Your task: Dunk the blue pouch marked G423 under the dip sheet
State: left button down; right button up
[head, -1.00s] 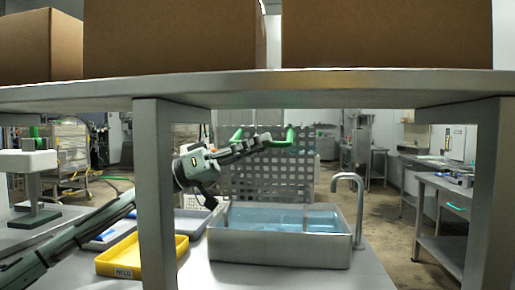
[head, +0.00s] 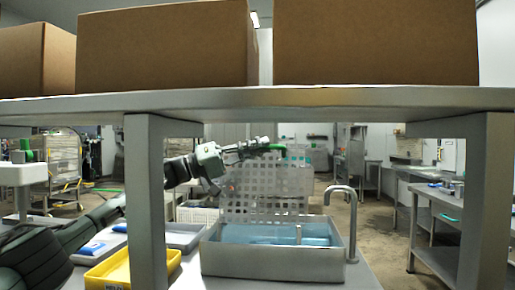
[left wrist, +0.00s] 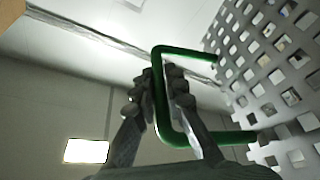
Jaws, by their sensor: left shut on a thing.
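The dip sheet (head: 262,196), a pale perforated plate, hangs tilted above and behind the metal basin (head: 272,265). My left gripper (head: 262,148) is shut on its green handle (head: 275,147). The left wrist view shows the fingers (left wrist: 162,78) on either side of the green handle (left wrist: 160,100), with the sheet (left wrist: 272,72) at the right. Blue water (head: 255,234) fills the basin, and a pale blue shape in it (head: 315,240) may be a pouch. Another blue pouch (head: 92,247) lies in the grey tray at the left. I cannot read G423 anywhere. My right gripper is not in view.
A shelf (head: 330,99) with cardboard boxes (head: 165,45) crosses above, on posts (head: 146,200) at left and right. A yellow tray (head: 107,275) and a grey tray (head: 183,236) stand left of the basin. A tap (head: 353,225) rises at its right.

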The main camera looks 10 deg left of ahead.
pick_arm(q)
jog(key=shift+w, duration=0.1)
dwell(0.3)
jog(key=c, duration=1.6)
grip_release()
jog(key=shift+o, duration=0.2)
jog(key=v, duration=1.2)
